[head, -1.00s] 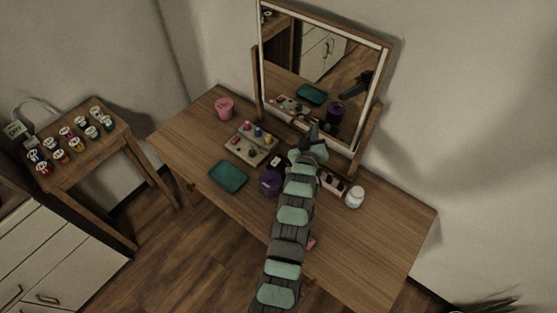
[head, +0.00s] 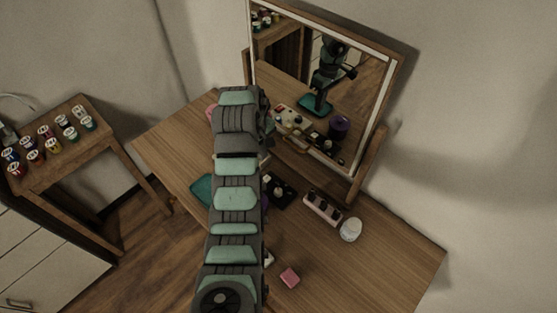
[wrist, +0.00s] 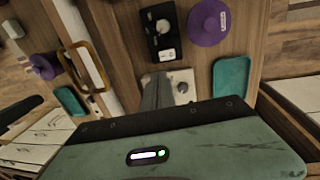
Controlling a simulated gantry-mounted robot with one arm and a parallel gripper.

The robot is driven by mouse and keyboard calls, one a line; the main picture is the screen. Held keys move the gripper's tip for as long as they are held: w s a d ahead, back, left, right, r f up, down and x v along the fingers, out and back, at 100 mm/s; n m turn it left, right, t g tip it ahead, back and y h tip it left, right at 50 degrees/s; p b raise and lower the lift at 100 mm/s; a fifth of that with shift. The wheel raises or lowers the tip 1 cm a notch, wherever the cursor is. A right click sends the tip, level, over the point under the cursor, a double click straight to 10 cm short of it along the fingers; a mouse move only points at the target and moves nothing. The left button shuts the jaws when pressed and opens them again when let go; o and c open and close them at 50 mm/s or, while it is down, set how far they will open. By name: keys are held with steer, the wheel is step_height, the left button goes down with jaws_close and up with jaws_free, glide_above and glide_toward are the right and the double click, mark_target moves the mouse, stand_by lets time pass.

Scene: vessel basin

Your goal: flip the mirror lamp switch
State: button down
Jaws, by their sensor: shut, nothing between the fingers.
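A black box (head: 281,193) with pale controls lies on the dressing table, just right of my arm in the head view. In the wrist view the black box (wrist: 158,30) shows a round knob and a small white rocker-like piece at its near end; which way that piece is tipped I cannot tell. The framed mirror (head: 350,95) stands behind it. My gripper (wrist: 157,92) is shut and empty, its grey fingers over a pale tray (wrist: 183,84), apart from the box in the picture. In the head view my arm hides the gripper.
A purple jar (wrist: 208,22) and a teal tray (wrist: 231,76) are close to the box. A pink-and-black holder (head: 322,207), a white jar (head: 350,229) and a pink block (head: 289,277) lie to the right. The table's front right is mostly clear.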

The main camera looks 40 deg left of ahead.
steer(key=p, duration=0.1)
glide_above(268, 177)
steer(key=s, duration=0.1)
step_height(268, 177, down, 12)
steer(key=shift+r, duration=0.1)
steer(key=shift+w+f, duration=0.25)
steer(key=shift+f, duration=0.75)
steer(key=shift+f, duration=0.1)
